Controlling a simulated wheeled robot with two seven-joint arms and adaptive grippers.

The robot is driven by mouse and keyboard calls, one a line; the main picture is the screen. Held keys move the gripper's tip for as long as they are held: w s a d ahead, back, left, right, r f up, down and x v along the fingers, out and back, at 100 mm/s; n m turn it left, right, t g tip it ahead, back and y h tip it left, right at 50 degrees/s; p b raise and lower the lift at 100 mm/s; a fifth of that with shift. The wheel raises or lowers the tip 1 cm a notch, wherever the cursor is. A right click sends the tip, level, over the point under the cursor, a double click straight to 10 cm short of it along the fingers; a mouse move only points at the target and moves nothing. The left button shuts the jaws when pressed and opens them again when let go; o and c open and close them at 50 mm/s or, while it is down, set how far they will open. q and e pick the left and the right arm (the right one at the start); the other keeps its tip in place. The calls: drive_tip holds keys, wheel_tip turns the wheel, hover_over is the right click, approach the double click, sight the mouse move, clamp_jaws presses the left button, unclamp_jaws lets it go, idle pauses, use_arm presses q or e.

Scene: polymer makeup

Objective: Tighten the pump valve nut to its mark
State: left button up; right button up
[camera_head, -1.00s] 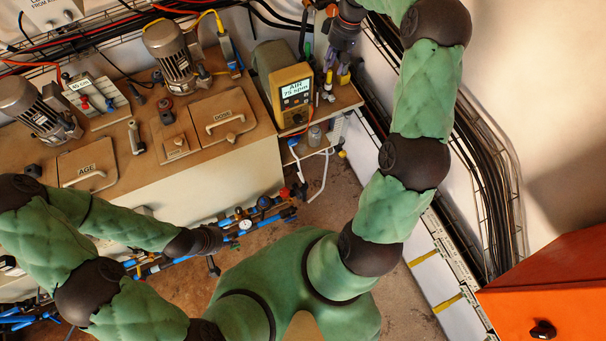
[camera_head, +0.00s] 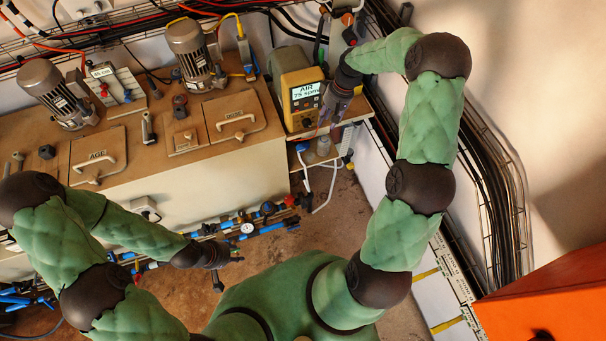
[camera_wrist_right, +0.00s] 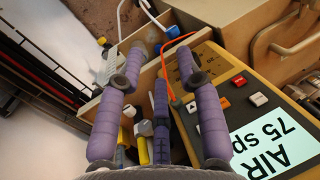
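My right gripper (camera_head: 326,122) hangs beside the yellow AIR meter (camera_head: 302,98) at the bench's right end. In the right wrist view, its purple fingers (camera_wrist_right: 158,85) are spread apart.
The bench (camera_head: 155,170) carries motors (camera_head: 195,55), AGE and DOSE lids (camera_head: 235,115) and small knobs. A small shelf (camera_head: 335,138) with a clear bottle is below the right gripper. Cable trays run along the right wall. An orange box (camera_head: 545,290) stands at lower right.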

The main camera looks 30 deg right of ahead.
drive_tip(key=s+a+f+b, duration=0.2)
drive_tip(key=s+a+f, duration=0.1)
drive_tip(key=a+f, duration=0.3)
drive_tip(key=s+a+f+b, duration=0.2)
drive_tip(key=a+f, duration=0.4)
drive_tip(key=f, duration=0.3)
drive_tip(key=shift+s+a+f+m+y, duration=0.2)
drive_tip(key=shift+s+a+m+y, duration=0.15)
drive_tip(key=shift+s, duration=0.45)
drive_tip(key=s+a+f+b, duration=0.1)
drive_tip(key=s+a+f, duration=0.3)
drive_tip(key=s, duration=0.5)
drive_tip(key=s+a+f+m+b, duration=0.1)
drive_tip(key=s+a+f+b, duration=0.1)
drive_tip(key=s+a+f, duration=0.3)
drive_tip(key=s+a, duration=0.3)
drive_tip(key=a, duration=0.1)
drive_tip(key=shift+s, duration=0.4)
drive_tip(key=shift+d, duration=0.2)
